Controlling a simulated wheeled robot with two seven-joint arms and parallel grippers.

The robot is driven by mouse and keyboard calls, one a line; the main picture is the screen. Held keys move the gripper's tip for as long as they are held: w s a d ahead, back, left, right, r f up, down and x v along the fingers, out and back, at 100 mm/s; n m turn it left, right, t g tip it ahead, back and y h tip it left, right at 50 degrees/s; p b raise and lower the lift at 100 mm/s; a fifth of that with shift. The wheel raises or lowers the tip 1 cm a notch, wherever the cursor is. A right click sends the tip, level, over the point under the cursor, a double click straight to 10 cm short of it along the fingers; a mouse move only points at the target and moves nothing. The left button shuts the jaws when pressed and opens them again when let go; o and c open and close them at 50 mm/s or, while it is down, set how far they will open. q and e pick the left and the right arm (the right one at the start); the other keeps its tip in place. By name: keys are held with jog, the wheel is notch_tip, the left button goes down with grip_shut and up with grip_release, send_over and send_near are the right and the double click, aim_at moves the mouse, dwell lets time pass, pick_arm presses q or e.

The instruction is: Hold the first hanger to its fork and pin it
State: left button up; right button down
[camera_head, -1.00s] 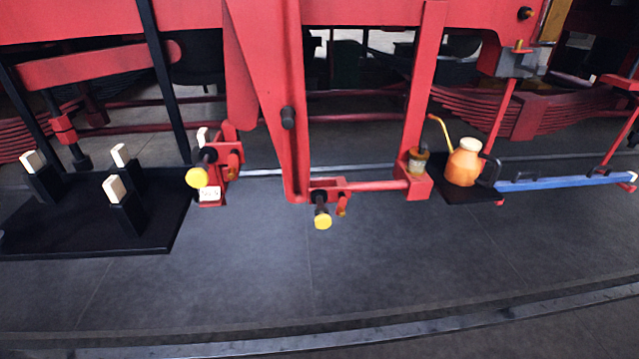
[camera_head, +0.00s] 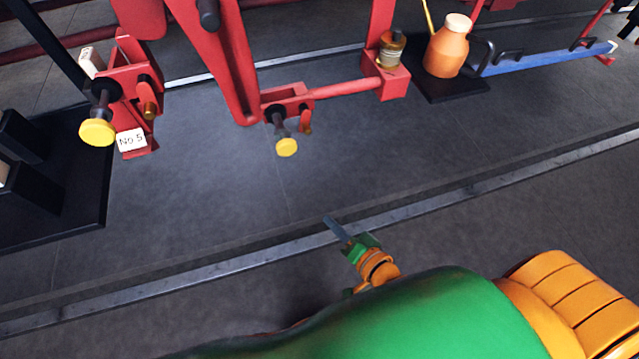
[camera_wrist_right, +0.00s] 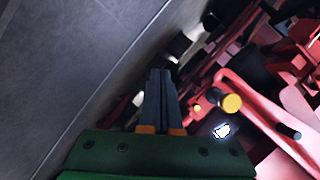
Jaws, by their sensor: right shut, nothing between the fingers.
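A red hanger bracket (camera_head: 138,95) at the left carries a "No 5" tag (camera_head: 131,140) and a black pin with a yellow knob (camera_head: 97,132). A red fork (camera_head: 287,104) hangs at the foot of a red lever, with a second yellow-knobbed pin (camera_head: 286,146) pointing down from it. My right gripper (camera_head: 333,228) is shut and empty, below and right of the fork and apart from it. In the right wrist view its closed fingers (camera_wrist_right: 160,85) show, with a yellow knob (camera_wrist_right: 231,103) and a pale tag (camera_wrist_right: 222,130) to their right. My left gripper is out of view.
A black stand (camera_head: 80,205) is at the left edge. An orange oil can (camera_head: 446,52) stands on a black tray (camera_head: 450,92) at upper right, beside a blue bar (camera_head: 545,57). A steel rail (camera_head: 245,247) crosses the floor. The floor under the fork is clear.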

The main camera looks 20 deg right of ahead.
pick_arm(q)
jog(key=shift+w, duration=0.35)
pick_arm(e)
jog(key=w+a+r+m+t, duration=0.1)
jog(key=w+r+m+t, duration=0.1)
jog(key=r, duration=0.5)
jog(key=w+a+r+m+t+y, duration=0.1)
jog(key=w+a+r+m+t, duration=0.1)
jog(key=w+r+m, duration=0.2)
notch_tip(320, 180, up, 3)
jog(key=shift+a+f, duration=0.1)
jog(key=shift+a, duration=0.15)
